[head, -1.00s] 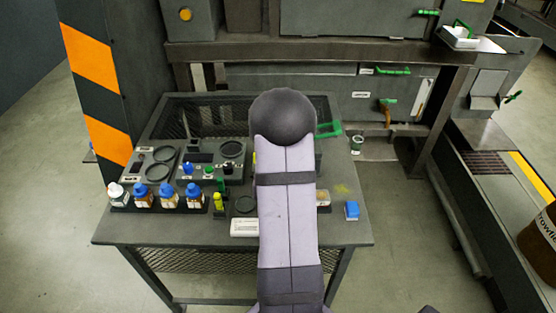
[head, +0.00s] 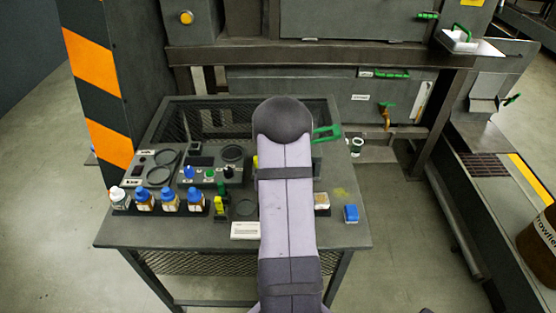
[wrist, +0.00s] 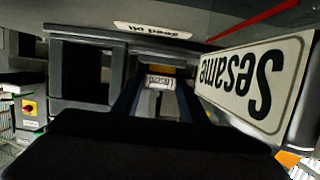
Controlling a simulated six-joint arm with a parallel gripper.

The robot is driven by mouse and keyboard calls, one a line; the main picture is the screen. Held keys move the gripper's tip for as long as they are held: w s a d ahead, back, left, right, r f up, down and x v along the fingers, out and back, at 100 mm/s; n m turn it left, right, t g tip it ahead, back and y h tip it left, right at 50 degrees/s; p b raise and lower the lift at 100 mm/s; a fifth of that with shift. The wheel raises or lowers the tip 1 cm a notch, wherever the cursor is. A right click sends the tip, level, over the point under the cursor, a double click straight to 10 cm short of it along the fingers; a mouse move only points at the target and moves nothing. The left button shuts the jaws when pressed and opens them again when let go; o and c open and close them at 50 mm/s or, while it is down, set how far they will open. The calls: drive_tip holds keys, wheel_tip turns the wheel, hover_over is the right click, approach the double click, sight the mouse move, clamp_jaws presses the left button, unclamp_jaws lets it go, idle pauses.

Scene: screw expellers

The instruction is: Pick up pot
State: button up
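I cannot tell for certain which thing is the pot. A brown tub with a white label (head: 543,240) stands at the right edge of the head view, partly cut off. A small round pale vessel (head: 357,145) is on or near the floor behind the table. A green handle (head: 327,133) shows just right of my arm; what it joins is hidden. My gripper is hidden behind my arm in the head view. In the wrist view, two dark bars that look like my gripper's fingers (wrist: 160,102) stand apart, and I see nothing held between them. An upside-down "Sesame" label (wrist: 253,80) is close on the right.
An orange-striped post (head: 85,57) rises at the left.

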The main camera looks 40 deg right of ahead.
drive_tip(key=c, duration=0.7)
drive_tip(key=shift+c, duration=0.2)
drive_tip(key=shift+r, duration=0.25)
drive_tip(key=shift+r, duration=4.8)
